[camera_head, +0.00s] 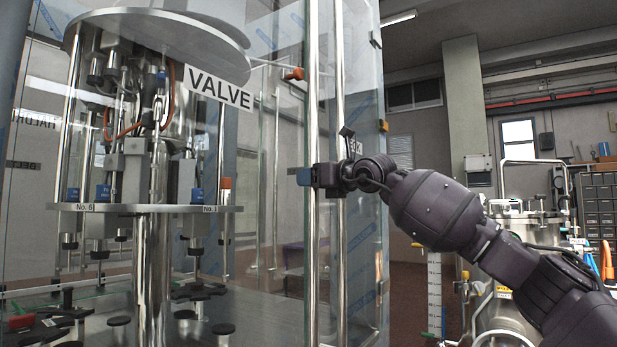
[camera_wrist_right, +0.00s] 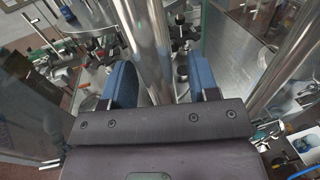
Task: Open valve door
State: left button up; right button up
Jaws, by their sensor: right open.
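The valve door is a clear glass panel (camera_head: 362,120) with upright polished metal bars. The left bar (camera_head: 312,90) is at its edge, and a second bar (camera_head: 340,265) stands just right of it. A white VALVE sign (camera_head: 219,90) hangs at the machine behind the glass. My right gripper (camera_head: 306,177) is at mid height of the left bar, its blue fingers level with it. In the right wrist view, the open blue fingers (camera_wrist_right: 161,82) stand on either side of an upright metal bar (camera_wrist_right: 147,45). Contact cannot be told. My left gripper is not in view.
The filler machine (camera_head: 150,210) with a round plate and several nozzles stands behind the glass at left. A steel vessel (camera_head: 505,310) stands right of the door, below my right arm. A grey pillar (camera_head: 463,100) rises behind. Another metal bar (camera_wrist_right: 287,55) is right of the fingers.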

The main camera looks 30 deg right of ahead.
jog(key=shift+w+a, duration=0.25)
jog(key=shift+w, duration=0.8)
jog(key=shift+c, duration=0.2)
grip_shut()
